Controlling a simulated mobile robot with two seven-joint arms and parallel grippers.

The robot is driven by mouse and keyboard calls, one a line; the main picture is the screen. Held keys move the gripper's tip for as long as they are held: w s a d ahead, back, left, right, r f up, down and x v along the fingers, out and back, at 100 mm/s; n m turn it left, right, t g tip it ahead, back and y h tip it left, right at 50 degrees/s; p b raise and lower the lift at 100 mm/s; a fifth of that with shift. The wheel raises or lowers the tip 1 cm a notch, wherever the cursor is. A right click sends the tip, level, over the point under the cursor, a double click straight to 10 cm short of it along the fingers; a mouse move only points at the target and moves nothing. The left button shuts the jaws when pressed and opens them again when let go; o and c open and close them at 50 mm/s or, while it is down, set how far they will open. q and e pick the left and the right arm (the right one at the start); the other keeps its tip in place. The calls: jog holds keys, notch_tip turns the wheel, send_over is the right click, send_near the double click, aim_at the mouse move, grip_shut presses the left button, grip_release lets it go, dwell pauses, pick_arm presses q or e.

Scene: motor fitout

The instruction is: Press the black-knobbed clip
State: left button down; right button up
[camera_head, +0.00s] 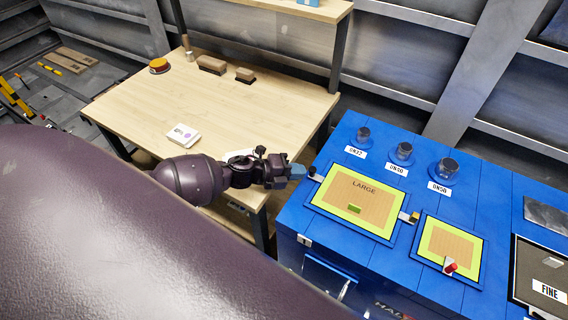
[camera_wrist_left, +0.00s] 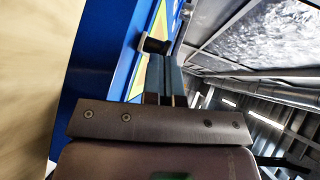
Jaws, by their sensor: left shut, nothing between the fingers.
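The black-knobbed clip (camera_head: 314,172) sits at the left edge of the panel marked LARGE (camera_head: 337,188), on top of the blue cabinet. My left gripper (camera_head: 299,172) is shut and empty, its blue-grey fingertips just left of the clip. In the left wrist view the black knob (camera_wrist_left: 156,46) shows just beyond the closed fingertips (camera_wrist_left: 165,60). I cannot tell whether they touch it. My right gripper is not in view.
The wooden table (camera_head: 240,110) stands to the left, with white cards (camera_head: 183,133) and an orange-topped button (camera_head: 159,65).

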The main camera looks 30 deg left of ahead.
aim_at(310, 185)
pick_arm(q)
jog(key=shift+w+d, duration=0.3)
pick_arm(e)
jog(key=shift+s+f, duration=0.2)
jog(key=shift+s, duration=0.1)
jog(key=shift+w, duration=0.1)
pick_arm(q)
jog(key=shift+d, duration=0.3)
jog(key=d+p, duration=0.1)
jog(key=d, duration=0.1)
jog(key=shift+w+d, duration=0.1)
jog(key=shift+d, duration=0.3)
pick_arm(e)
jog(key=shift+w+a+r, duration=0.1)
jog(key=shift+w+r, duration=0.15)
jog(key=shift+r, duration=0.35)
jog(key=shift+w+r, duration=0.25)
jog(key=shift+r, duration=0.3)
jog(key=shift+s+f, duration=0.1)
